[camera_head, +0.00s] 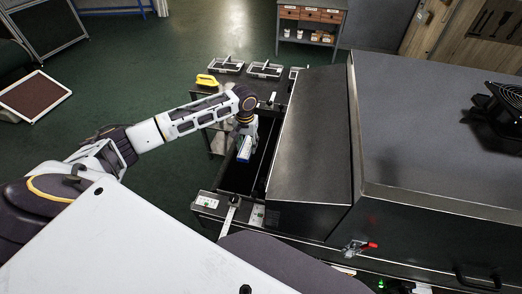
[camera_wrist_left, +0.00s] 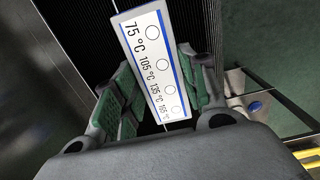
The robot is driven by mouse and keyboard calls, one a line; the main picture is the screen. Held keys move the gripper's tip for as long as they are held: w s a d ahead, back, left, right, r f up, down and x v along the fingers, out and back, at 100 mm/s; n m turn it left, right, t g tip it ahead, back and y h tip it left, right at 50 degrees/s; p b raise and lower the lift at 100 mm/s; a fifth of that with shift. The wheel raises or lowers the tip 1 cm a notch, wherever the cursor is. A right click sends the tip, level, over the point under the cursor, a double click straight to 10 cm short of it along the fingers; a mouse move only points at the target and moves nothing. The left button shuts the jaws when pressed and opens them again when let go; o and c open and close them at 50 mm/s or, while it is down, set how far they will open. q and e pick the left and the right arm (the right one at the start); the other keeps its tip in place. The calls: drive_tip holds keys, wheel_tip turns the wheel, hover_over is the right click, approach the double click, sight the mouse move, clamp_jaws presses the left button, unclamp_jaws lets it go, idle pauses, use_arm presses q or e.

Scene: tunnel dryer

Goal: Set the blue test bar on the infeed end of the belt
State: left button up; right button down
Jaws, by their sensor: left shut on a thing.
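The blue test bar (camera_wrist_left: 150,50) has a white face with blue edges, printed temperatures and round spots. My left gripper (camera_wrist_left: 158,84) is shut on it, with green finger pads on both sides. In the head view, the left gripper (camera_head: 246,140) points down over the dark belt (camera_head: 234,178) at the dryer's open end, and the bar (camera_head: 243,154) shows as a small blue-white piece below it. The ribbed black belt also shows behind the bar in the left wrist view (camera_wrist_left: 85,30). I cannot tell whether the bar touches the belt. My right gripper is not in view.
The dryer's sloped metal hood (camera_head: 312,140) stands just right of the gripper. A red-handled latch (camera_head: 360,247) is on the dryer's front.

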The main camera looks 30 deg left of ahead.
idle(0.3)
use_arm(q)
hover_over(249, 164)
drive_tip(key=shift+f, duration=3.1)
drive_tip(key=shift+s+f, duration=0.1)
drive_tip(key=shift+f+p, duration=0.3)
drive_tip(key=shift+f, duration=1.45)
drive_tip(key=shift+f, duration=0.1)
drive_tip(key=o, duration=1.1)
drive_tip(key=shift+a, duration=0.1)
